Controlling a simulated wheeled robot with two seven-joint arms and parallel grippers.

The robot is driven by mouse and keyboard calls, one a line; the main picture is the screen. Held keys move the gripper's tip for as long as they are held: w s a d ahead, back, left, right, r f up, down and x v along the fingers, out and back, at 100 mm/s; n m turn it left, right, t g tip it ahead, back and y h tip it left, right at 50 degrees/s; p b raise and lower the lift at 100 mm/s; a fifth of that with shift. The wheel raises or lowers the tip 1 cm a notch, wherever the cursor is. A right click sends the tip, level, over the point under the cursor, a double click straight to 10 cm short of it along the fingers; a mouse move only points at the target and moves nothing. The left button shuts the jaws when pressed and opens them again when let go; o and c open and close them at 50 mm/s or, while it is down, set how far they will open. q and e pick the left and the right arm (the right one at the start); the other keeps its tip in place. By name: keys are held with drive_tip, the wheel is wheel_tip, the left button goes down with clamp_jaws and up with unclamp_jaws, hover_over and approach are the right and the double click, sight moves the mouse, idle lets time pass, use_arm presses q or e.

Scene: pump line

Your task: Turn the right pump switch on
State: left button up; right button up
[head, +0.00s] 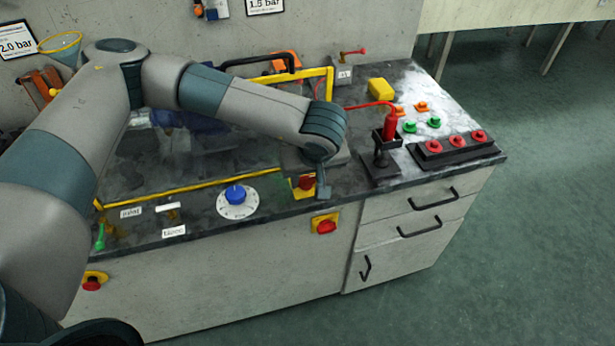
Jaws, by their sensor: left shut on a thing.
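A red-and-yellow switch (301,187) sits at the front edge of the dark bench top, right of the blue dial. My left arm reaches over the bench from the left, and its gripper (320,188) points down at this switch. Its finger lies against the red knob and partly hides it; the jaws are shut on it. How far the knob is turned cannot be told. A second red knob on a yellow plate (326,224) is on the front panel just below, and a similar one (93,282) is at the far left. My right gripper is not in view.
A blue knob on a white dial (236,197) is left of the gripper. A red bottle in a black stand (388,130) is close on the right. A black block with red knobs (455,148) stands farther right. A yellow frame (190,190) edges the dark panel.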

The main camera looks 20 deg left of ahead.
use_arm(q)
drive_tip(key=o, duration=1.1)
drive_tip(key=shift+c, duration=0.2)
drive_tip(key=shift+s+d+r, duration=0.15)
drive_tip(key=shift+r, duration=0.3)
drive_tip(key=b+v, duration=0.2)
drive_tip(key=v, duration=1.4)
drive_tip(key=shift+s+r+b, duration=0.15)
drive_tip(key=shift+s+b, duration=0.05)
drive_tip(key=shift+b, duration=0.15)
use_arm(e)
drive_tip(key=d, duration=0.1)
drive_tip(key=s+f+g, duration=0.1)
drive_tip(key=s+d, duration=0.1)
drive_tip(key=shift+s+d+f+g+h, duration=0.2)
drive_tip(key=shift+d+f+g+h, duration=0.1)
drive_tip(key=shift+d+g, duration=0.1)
use_arm(q)
drive_tip(key=shift+s, duration=0.1)
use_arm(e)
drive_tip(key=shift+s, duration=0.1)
